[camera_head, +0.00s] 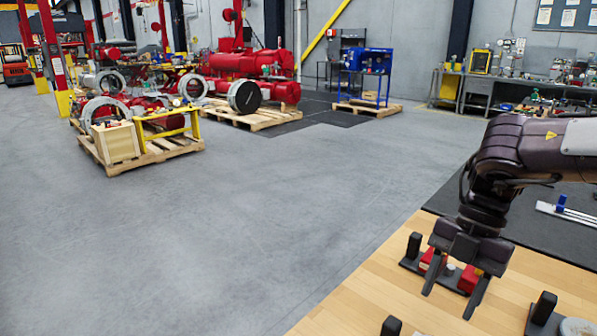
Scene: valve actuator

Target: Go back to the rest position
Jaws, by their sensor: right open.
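My right gripper (453,291) is at the lower right, hanging from my dark right arm. It points down and its two fingers are apart, so it is open. It shows in front of a dark fixture with red parts (468,279) on the wooden tabletop (365,300). The gripper hides part of this fixture, and I cannot tell whether the fingers touch it. My left gripper does not show.
A black mat (560,232) with a silver-and-blue item (566,211) lies at the right. Black upright blocks (391,326) stand along the table's front. Pallets with red machinery (262,115) and a workbench (480,85) stand farther back.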

